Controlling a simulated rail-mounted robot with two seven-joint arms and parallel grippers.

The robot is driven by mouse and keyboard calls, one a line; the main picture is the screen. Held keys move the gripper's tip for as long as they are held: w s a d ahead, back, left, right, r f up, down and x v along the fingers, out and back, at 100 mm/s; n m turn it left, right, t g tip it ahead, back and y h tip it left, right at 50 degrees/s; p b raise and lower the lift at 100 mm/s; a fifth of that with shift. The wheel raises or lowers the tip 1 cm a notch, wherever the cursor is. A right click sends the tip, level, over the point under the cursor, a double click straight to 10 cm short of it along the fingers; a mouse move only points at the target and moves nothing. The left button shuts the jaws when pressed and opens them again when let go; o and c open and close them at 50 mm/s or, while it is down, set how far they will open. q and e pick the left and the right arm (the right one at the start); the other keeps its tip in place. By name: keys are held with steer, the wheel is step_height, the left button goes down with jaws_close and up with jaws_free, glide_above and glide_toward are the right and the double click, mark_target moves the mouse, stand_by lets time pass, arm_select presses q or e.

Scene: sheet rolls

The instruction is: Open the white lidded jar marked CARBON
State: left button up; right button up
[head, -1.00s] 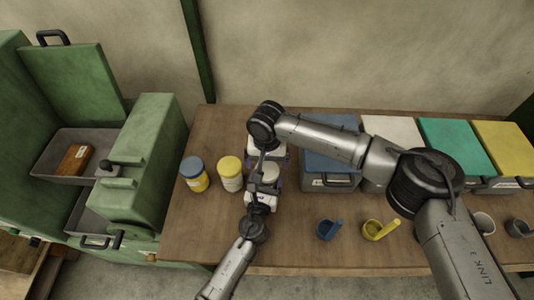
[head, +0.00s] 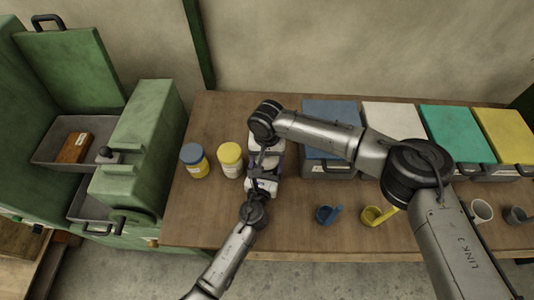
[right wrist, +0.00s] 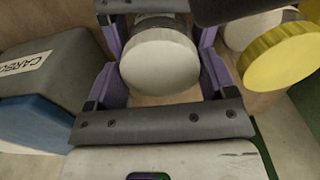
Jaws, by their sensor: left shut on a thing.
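The white-lidded jar stands upright on the table, mostly hidden by my grippers in the head view. In the right wrist view its round white lid (right wrist: 158,62) fills the space between my right gripper's purple fingers. My right gripper (head: 265,160) points down over the jar; its fingers stand on both sides of the lid and look open, with narrow gaps. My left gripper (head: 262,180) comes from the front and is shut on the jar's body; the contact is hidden. The jar's own marking is not readable.
Close to the left stand a yellow-lidded jar (head: 230,158) and a blue-lidded jar (head: 193,160).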

steer(key=c, duration=0.5)
steer(key=n, duration=1.2)
steer(key=shift+n, duration=0.4)
steer(key=n, duration=0.5)
steer(key=shift+n, duration=0.3)
steer(key=n, duration=0.5)
steer(key=shift+n, duration=0.3)
steer(key=n, duration=0.3)
steer(key=shift+r+n, duration=0.1)
steer(key=shift+n, duration=0.2)
steer(key=n, duration=0.8)
steer(key=shift+r, duration=0.35)
steer(key=shift+r, duration=0.8)
